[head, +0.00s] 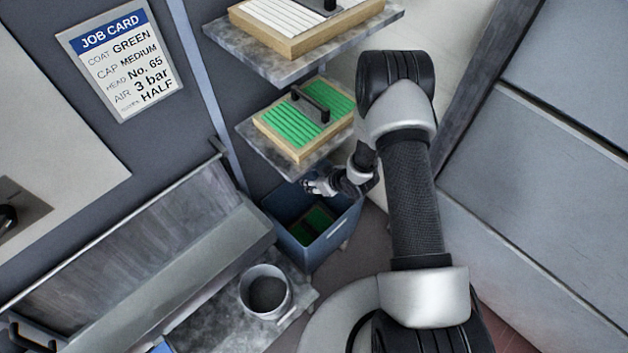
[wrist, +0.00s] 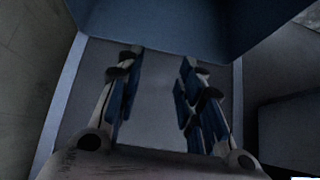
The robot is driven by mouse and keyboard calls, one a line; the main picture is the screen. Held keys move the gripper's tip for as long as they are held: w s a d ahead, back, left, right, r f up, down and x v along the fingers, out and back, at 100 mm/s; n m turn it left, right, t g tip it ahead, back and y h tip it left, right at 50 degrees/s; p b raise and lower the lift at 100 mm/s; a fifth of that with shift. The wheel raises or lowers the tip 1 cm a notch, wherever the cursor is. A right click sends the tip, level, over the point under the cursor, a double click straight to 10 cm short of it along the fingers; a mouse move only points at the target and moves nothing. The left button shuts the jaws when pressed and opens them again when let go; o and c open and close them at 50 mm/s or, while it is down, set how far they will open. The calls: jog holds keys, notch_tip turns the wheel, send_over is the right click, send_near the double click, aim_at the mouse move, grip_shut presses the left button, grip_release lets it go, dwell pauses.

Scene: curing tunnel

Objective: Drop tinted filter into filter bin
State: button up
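The blue filter bin (head: 290,247) stands low, below the shelves, in the head view. A green tinted filter in a dark-looking frame (head: 318,222) lies inside it, partly shaded and partly hidden by the bin wall. My gripper (head: 312,186) is at the bin's upper rim, above the filter, and apart from it as far as I can tell. In the wrist view my gripper (wrist: 159,62) has its two fingers spread, with nothing between them. A blue surface, apparently the bin, fills the top of the wrist view (wrist: 165,25).
Above the bin, a shelf (head: 263,139) holds another green filter (head: 284,133) with a black handle. A higher shelf (head: 245,61) holds a white filter (head: 292,12). A metal pot (head: 246,292) stands on the bench at lower left. A job card (head: 120,57) hangs at upper left.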

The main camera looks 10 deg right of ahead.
jog(key=v, duration=1.2)
dwell(0.8)
